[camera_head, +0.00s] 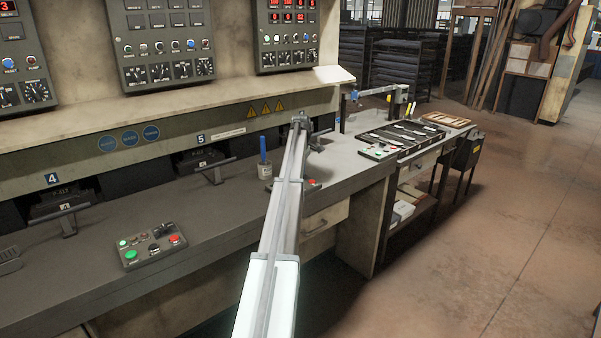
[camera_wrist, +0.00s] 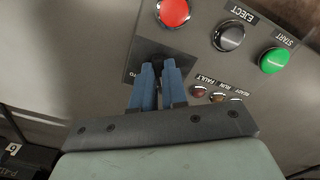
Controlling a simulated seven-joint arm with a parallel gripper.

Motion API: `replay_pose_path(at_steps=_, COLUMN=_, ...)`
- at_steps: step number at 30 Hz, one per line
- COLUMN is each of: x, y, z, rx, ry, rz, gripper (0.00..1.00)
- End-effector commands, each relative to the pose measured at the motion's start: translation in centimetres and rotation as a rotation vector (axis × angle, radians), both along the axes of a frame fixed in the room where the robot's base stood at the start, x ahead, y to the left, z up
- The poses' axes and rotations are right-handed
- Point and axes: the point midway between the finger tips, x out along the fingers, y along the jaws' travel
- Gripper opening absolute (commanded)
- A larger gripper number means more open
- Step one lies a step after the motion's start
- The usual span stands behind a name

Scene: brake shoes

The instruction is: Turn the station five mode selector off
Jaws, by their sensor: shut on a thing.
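In the wrist view my gripper (camera_wrist: 160,68) has its two blue fingers closed together over a dark plate on a grey control box (camera_wrist: 120,45). They are shut on the mode selector there, whose knob is mostly hidden between the fingertips. The end of a label reading "TO" shows left of the fingers; the knob's pointing direction cannot be read. In the head view the station five label (camera_head: 201,138) is on the back panel, left of my arm. A red button of a control box (camera_head: 312,183) shows beside my arm, which hides the rest of that box and my fingertips.
Close to the fingers in the wrist view are a red button (camera_wrist: 173,12), a black EJECT button (camera_wrist: 229,36), a green START button (camera_wrist: 274,60) and small lamps (camera_wrist: 199,91). In the head view another control box (camera_head: 151,246) lies left, and a cup with a blue marker (camera_head: 264,170) stands near my arm.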

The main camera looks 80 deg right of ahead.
Motion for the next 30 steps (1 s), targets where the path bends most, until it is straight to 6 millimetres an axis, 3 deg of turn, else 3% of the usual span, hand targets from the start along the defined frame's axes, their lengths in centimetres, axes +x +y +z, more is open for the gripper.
replay_pose_path(at_steps=10, x=-0.01, y=-0.01, z=0.01, rx=0.000, ry=0.000, rz=0.142, gripper=0.00)
replay_pose_path(at_steps=26, x=0.00, y=-0.01, z=0.01, rx=0.000, ry=0.000, rz=0.167, gripper=0.00)
replay_pose_path(at_steps=27, x=0.00, y=-0.01, z=0.01, rx=0.000, ry=0.000, rz=0.167, gripper=0.16)
replay_pose_path(at_steps=30, x=-0.01, y=-0.01, z=0.01, rx=0.000, ry=0.000, rz=0.166, gripper=0.25)
